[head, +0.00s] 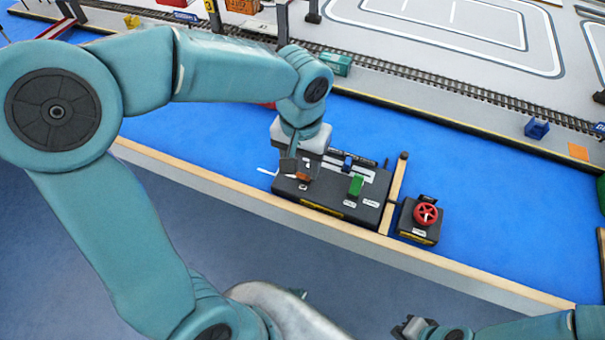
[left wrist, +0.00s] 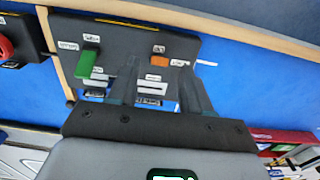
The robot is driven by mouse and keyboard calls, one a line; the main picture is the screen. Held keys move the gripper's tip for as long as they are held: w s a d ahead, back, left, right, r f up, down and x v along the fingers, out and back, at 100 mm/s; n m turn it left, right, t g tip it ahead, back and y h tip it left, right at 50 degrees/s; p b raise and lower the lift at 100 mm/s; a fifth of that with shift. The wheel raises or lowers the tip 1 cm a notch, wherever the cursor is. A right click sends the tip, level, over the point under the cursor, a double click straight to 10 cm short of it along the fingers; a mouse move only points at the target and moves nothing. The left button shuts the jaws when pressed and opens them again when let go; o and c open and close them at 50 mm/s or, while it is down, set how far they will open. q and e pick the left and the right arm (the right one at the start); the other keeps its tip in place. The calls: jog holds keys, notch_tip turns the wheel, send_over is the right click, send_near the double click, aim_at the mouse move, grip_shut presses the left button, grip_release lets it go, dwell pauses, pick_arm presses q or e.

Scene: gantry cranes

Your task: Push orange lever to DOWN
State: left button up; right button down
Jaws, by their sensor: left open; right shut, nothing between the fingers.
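The orange lever (head: 303,176) sits at the left part of a black control panel (head: 325,199). In the left wrist view the orange lever (left wrist: 159,61) shows between the tips of my left gripper (left wrist: 158,70). My left gripper (head: 297,165) is open and close above the lever in the head view. Whether the fingers touch it I cannot tell. The arm and gripper hide part of the panel's far left. Small labels near the lever are too small to read. My right gripper (head: 415,327) is shut and empty at the bottom right, far from the panel.
A green lever (head: 356,185) and a blue lever (head: 347,163) stand on the same panel, right of the orange lever. A red wheel (head: 426,214) is on a separate box further right. A wooden edge (head: 240,205) runs along the front. Blue floor (head: 480,180) lies open beyond.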

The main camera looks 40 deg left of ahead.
aim_at(302, 175)
pick_arm(q)
notch_tip(302, 175, down, 3)
jog(key=shift+w+f, duration=0.15)
jog(key=shift+f, duration=0.7)
